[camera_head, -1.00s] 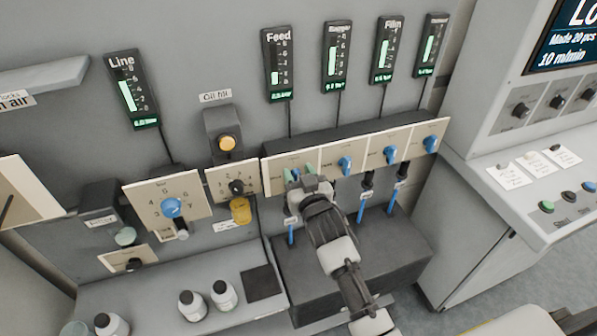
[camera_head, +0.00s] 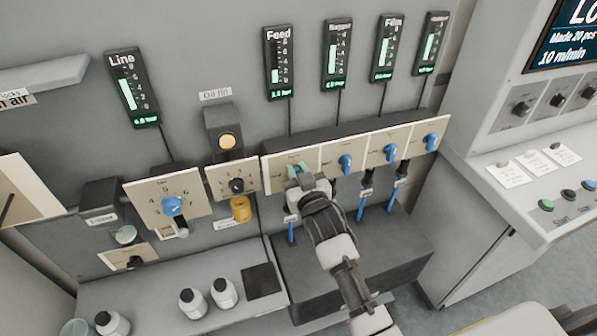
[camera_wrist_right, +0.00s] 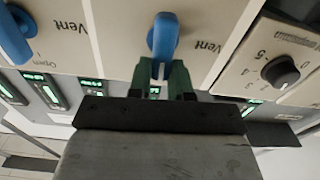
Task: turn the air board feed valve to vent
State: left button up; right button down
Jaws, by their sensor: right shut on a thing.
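The feed valve is the leftmost of the row of blue-handled valves on the cream panel, below the Feed gauge (camera_head: 280,64). Its blue handle (camera_wrist_right: 163,38) shows in the right wrist view, with the word Vent on the plate to its right. My right gripper (camera_wrist_right: 162,75) is shut on this handle, with its green fingers on both sides of the handle's end. In the head view my right gripper (camera_head: 298,172) covers most of the feed valve. My left gripper is not in view.
Other blue valve handles (camera_head: 345,164) stand to the right on the same panel (camera_head: 368,150). A numbered dial panel (camera_head: 233,178) with a black knob is close on the left. White bottles (camera_head: 224,293) stand on the lower shelf. A control console (camera_head: 520,190) stands at the right.

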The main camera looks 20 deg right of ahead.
aim_at(284, 174)
jog(key=n, duration=0.4)
jog(key=a+f+n, duration=0.1)
jog(key=n, duration=0.3)
jog(key=a+n+b, duration=0.1)
jog(key=n, duration=0.4)
jog(key=shift+a+f, duration=0.15)
jog(key=shift+f, duration=0.25)
jog(key=shift+a+f+n, duration=0.1)
jog(key=shift+f+n, duration=0.1)
jog(key=shift+n, duration=0.85)
jog(key=shift+f+n, duration=0.2)
jog(key=shift+n, duration=0.85)
jog(key=c, duration=1)
grip_release()
jog(key=shift+c, duration=0.2)
jog(key=shift+s, duration=0.15)
